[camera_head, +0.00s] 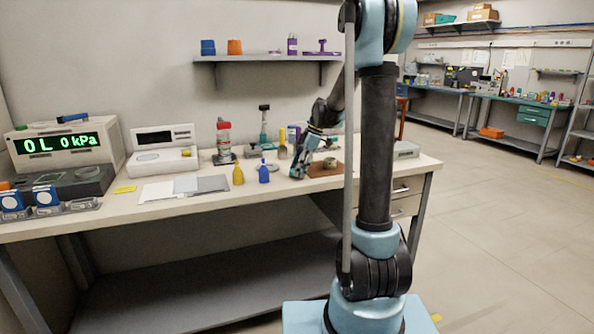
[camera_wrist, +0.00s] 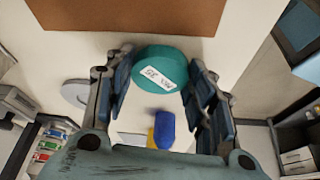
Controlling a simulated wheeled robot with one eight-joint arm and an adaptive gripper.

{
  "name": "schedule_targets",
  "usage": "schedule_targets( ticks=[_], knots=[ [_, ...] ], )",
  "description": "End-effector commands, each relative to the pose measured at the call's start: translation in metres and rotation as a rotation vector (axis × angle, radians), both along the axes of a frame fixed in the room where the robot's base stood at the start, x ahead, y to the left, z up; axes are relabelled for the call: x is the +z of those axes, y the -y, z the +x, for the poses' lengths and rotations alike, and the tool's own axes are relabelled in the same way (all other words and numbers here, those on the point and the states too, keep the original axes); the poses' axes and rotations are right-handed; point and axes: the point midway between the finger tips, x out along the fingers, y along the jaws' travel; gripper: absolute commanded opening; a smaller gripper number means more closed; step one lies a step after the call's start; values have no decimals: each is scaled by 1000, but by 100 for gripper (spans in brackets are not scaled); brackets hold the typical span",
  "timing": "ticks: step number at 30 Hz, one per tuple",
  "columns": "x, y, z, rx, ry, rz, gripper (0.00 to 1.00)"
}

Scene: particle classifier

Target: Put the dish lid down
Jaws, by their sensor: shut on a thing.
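The dish lid appears to be the round teal piece (camera_wrist: 160,66) with a white label in the wrist view. It sits between the two fingers of my gripper (camera_wrist: 158,92), which are shut on its sides. In the head view my gripper (camera_head: 299,172) points down over the right part of the bench, beside a brown board (camera_head: 325,169). The board (camera_wrist: 125,14) also shows at the top of the wrist view, apart from the lid. I cannot make out the lid in the head view, nor whether it touches the bench.
A blue bottle (camera_head: 264,172) and a yellow bottle (camera_head: 238,175) stand left of my gripper on the bench (camera_head: 210,201). A pale grey disc (camera_wrist: 75,93) lies left of the fingers in the wrist view. A red-topped device (camera_head: 223,142) stands farther left.

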Motion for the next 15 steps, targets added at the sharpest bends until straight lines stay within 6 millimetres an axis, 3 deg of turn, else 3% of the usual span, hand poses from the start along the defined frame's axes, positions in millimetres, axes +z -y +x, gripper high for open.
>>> schedule_targets(
  ticks=[6, 7, 9, 15],
  knots=[
    [-6, 0, 0, 0, 0, 0, 27],
    [-6, 0, 0, 0, 0, -1, 57],
    [-6, 0, 0, 0, 0, -1, 70],
    [-5, 0, 0, 0, 0, -1, 70]
  ],
)
